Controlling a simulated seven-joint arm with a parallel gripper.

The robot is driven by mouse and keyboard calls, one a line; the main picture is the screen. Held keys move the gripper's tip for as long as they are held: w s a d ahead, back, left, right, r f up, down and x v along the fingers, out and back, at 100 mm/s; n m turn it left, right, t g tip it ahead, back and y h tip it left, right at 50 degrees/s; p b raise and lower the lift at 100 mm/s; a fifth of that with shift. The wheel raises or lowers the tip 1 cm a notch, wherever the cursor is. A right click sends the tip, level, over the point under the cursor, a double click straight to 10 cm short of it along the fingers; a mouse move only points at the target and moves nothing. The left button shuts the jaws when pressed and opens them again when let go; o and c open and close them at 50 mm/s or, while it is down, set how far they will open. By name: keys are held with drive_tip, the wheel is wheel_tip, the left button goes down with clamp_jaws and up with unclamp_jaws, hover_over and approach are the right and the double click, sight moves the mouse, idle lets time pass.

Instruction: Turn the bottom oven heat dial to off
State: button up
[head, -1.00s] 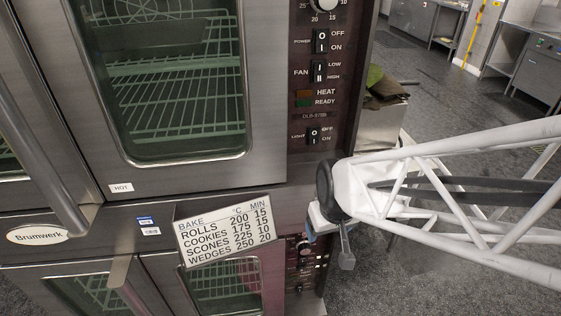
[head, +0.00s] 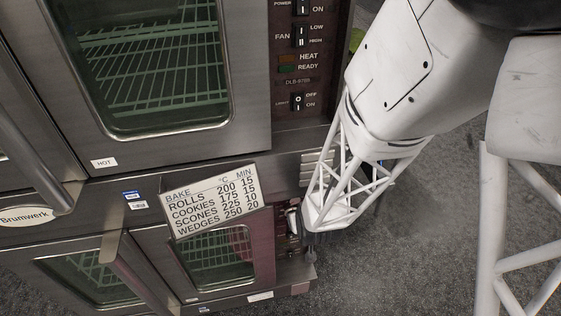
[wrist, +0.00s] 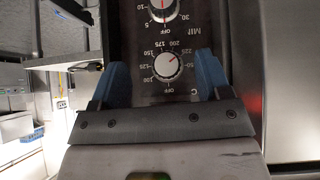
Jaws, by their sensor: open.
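The bottom oven's heat dial (wrist: 168,67) has a round pale face ringed with temperature numbers. It shows in the wrist view, with OFF at its lower edge in the picture. A small red mark on its face seems to point up and right, near 200. My gripper (wrist: 162,60) is open and empty, with one blue finger on each side of the dial. I cannot tell whether they touch it. In the head view my gripper (head: 305,242) is at the bottom oven's control panel (head: 282,238) and hides much of it.
A minute timer dial (wrist: 156,8) sits beyond the heat dial in the wrist view. A bake chart (head: 211,201) sticks out above the bottom oven door (head: 209,262). The upper oven's switch panel (head: 296,70) is above. Grey floor (head: 400,260) is open to the right.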

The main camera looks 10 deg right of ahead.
sight(295, 201)
drive_tip(key=shift+w+f+m+t, duration=0.1)
drive_tip(key=shift+f+m+t, duration=0.5)
drive_tip(key=shift+t, duration=1.05)
drive_tip(key=shift+w+f+m+t, duration=0.1)
drive_tip(key=shift+f+m+t, duration=0.15)
drive_tip(key=shift+m+t, duration=1.1)
drive_tip(key=shift+w+f+m+t, duration=0.1)
drive_tip(key=shift+f+m+t, duration=0.3)
drive_tip(key=shift+t, duration=1.6)
drive_tip(key=shift+w, duration=3.85)
